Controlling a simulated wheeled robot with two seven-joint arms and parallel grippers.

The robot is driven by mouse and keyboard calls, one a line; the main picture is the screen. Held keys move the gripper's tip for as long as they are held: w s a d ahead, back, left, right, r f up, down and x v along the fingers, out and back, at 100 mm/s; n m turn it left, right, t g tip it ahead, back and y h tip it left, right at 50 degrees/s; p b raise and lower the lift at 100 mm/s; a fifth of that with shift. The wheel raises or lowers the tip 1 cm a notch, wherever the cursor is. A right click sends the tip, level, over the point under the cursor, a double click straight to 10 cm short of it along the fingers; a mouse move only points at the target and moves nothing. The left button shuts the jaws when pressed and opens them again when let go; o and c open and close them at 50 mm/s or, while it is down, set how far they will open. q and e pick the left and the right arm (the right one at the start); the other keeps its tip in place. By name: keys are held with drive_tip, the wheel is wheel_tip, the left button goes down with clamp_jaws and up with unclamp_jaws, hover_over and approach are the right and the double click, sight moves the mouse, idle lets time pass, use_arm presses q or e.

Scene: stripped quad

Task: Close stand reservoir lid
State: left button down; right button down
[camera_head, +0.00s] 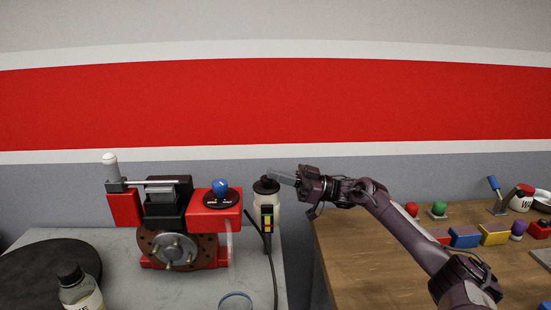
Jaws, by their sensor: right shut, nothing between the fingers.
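A red test stand with a brake disc (174,249) stands on the grey bench at the left. A dark box (166,214) with a grey inner part sits above the disc, with a dark panel rising at its back. A red block (214,217) to its right carries a round black cap with a blue knob (220,187). I cannot tell for sure which part is the reservoir lid. My right gripper (276,176) is shut and empty, pointing left, right of the blue knob and by the dark top of a pale bottle (266,209). My left gripper is not in view.
A white-tipped lever (110,164) stands at the stand's left. A dark-capped bottle (80,290) and a round black plate (40,270) are at front left. A wooden table (370,270) at right holds several coloured blocks and knobs. A black cable hangs beside the pale bottle.

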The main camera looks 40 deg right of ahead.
drive_tip(key=b+v, duration=0.2)
drive_tip(key=v, duration=0.6)
drive_tip(key=shift+w+f, duration=0.1)
